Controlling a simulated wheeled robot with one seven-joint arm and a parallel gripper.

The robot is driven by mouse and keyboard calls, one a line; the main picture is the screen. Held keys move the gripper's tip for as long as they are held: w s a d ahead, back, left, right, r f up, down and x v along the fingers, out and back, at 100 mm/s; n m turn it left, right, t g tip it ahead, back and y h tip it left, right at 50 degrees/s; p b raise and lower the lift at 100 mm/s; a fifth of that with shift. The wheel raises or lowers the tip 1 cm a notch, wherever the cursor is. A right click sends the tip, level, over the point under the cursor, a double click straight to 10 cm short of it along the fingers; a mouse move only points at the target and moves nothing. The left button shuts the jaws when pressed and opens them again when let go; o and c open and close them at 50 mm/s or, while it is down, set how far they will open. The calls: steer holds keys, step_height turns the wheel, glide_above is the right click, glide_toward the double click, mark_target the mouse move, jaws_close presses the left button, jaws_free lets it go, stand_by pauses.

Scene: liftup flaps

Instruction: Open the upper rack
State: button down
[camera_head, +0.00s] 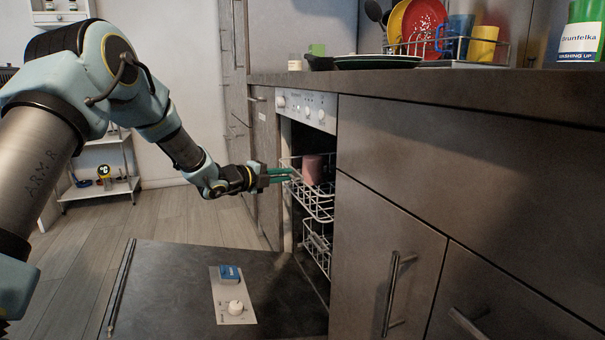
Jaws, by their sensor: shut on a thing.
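The upper rack (318,203) is a white wire basket inside the dishwasher (307,108), with its front part showing at the opening. A pinkish cup (312,170) stands in it. My gripper (287,174) reaches in from the left, and its green fingers are shut on the front of the upper rack. The fingertips are small in view, so the exact wire held is hard to make out. The dishwasher door (170,290) is folded down flat, with its detergent panel (232,295) facing up.
A lower rack (318,248) sits below, inside the dishwasher. Cabinet drawers with handles (391,293) stand to the right. The counter (430,95) above holds a dish rack with plates and mugs (455,36). The floor (200,215) beyond the open door is clear.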

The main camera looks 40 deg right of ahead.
steer(key=w+a, duration=0.4)
steer(key=a, duration=0.8)
steer(key=w+a+p, duration=0.1)
steer(key=w+a, duration=0.4)
steer(key=a, duration=0.7)
steer(key=shift+w, duration=0.15)
steer(key=c, duration=0.9)
jaws_free()
steer(key=shift+d, duration=0.1)
steer(key=a+p, duration=0.1)
steer(key=a, duration=0.2)
steer(key=a+r, duration=0.1)
steer(key=a, duration=0.3)
steer(key=a+r+p, duration=0.1)
steer(key=a, duration=0.2)
steer(key=shift+a+p, duration=0.3)
steer(key=shift+a, duration=0.05)
